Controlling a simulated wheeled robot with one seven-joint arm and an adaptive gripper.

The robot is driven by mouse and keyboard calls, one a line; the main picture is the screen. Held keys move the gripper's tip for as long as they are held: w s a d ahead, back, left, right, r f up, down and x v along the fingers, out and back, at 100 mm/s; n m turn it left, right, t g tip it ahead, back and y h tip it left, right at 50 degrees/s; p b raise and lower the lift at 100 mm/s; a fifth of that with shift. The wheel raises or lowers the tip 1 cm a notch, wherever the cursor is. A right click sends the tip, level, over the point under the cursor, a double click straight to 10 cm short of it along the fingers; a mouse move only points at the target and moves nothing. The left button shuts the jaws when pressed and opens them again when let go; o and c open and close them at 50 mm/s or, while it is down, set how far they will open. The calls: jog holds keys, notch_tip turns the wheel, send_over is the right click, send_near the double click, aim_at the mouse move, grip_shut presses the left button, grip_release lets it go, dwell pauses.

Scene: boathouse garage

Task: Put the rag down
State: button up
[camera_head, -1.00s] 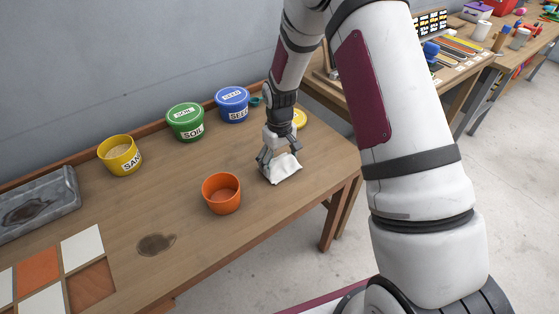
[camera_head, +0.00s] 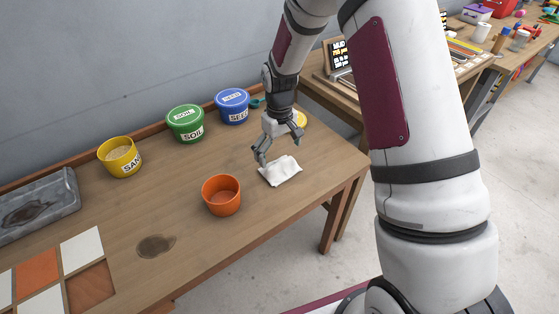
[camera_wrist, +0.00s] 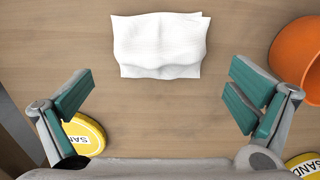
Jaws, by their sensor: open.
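The white rag (camera_head: 281,171) lies on the wooden table (camera_head: 205,252), to the right of the orange pot (camera_head: 221,196). In the wrist view the rag (camera_wrist: 159,45) lies slightly rumpled on the wood, beyond the fingertips. My gripper (camera_head: 278,154) is above the table just behind the rag and apart from it. In the wrist view my gripper (camera_wrist: 155,103) has its teal finger pads spread wide with nothing between them.
A yellow sand bucket (camera_head: 120,157), green soil bucket (camera_head: 185,123) and blue seed bucket (camera_head: 232,105) stand along the back. A yellow lid (camera_head: 301,119) is behind my gripper. A grey tray (camera_head: 38,207) and coloured tiles (camera_head: 82,246) are at left.

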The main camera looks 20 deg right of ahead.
aim_at(280, 162)
jog(key=s+r+m+t, duration=0.1)
jog(key=s+r, duration=0.3)
jog(key=r, duration=0.5)
jog(key=s+r, duration=0.3)
jog(key=r, duration=0.6)
jog(key=s+r+m+t, duration=0.1)
jog(key=s+r, duration=0.3)
jog(key=s, duration=0.8)
jog(key=s+r+m+t, duration=0.1)
jog(key=s+r, duration=0.4)
jog(key=s, duration=0.8)
jog(key=shift+s+d+m+t, duration=0.2)
jog(key=shift+m+t, duration=0.1)
jog(key=shift+r, duration=0.1)
notch_tip(280, 162, up, 3)
jog(key=shift+r+t+p, duration=0.1)
jog(key=shift+t+p, duration=0.2)
jog(key=shift+p, duration=0.9)
